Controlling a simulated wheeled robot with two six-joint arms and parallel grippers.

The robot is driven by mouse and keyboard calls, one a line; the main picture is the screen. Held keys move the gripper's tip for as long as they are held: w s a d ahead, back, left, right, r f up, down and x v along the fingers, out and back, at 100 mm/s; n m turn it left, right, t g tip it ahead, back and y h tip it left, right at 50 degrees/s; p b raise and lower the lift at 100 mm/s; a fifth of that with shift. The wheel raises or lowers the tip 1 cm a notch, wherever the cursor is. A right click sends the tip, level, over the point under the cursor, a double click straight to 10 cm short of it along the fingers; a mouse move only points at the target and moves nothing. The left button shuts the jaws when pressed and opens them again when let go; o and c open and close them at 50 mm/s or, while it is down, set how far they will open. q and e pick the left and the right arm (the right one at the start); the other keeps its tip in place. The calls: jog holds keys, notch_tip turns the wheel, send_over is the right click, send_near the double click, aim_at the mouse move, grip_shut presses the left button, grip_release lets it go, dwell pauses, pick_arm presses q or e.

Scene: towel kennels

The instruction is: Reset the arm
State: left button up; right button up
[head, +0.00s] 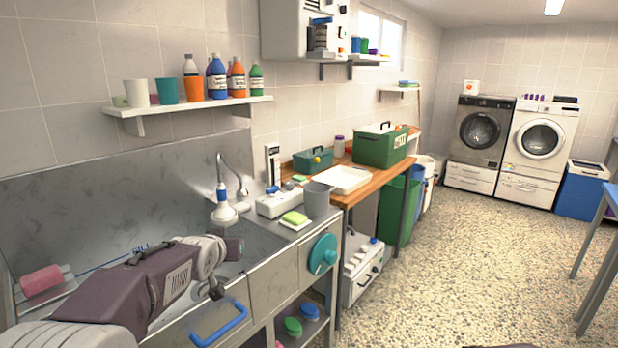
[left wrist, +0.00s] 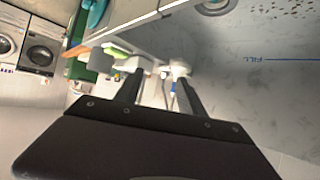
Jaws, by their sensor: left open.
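My left arm reaches in from the lower left of the head view, over the metal sink (head: 262,241). Its gripper (head: 226,270) is above the basin near the front edge. In the left wrist view the two fingers of the left gripper (left wrist: 158,88) stand apart with nothing held between them. That view is tilted, with the washers at the left and the sink's steel at the right. My right gripper is in neither view.
A shower head (head: 223,212) hangs over the basin. A grey cup (head: 317,199) and a green sponge (head: 295,217) sit on the counter to the right.

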pick_arm(q)
jog(key=s+d+f+g, duration=0.1)
jog(key=s+f+g, duration=0.4)
jog(key=s+f, duration=0.9)
jog(key=s+d+f+g, duration=0.2)
jog(key=s+f+g, duration=0.3)
jog(key=s+f, duration=0.9)
jog(key=s+r+p, duration=0.2)
jog(key=r+p, duration=0.5)
jog(key=r, duration=0.2)
jog(key=s+r+p, duration=0.2)
jog(key=r+p, duration=0.6)
jog(key=r, duration=0.2)
jog(key=shift+s+r+m+g+h, duration=0.2)
jog(key=shift+m+g+h, duration=0.1)
jog(key=shift+g, duration=0.1)
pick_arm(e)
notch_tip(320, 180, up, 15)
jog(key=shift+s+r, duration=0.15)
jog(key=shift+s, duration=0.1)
pick_arm(q)
jog(key=shift+a, duration=0.1)
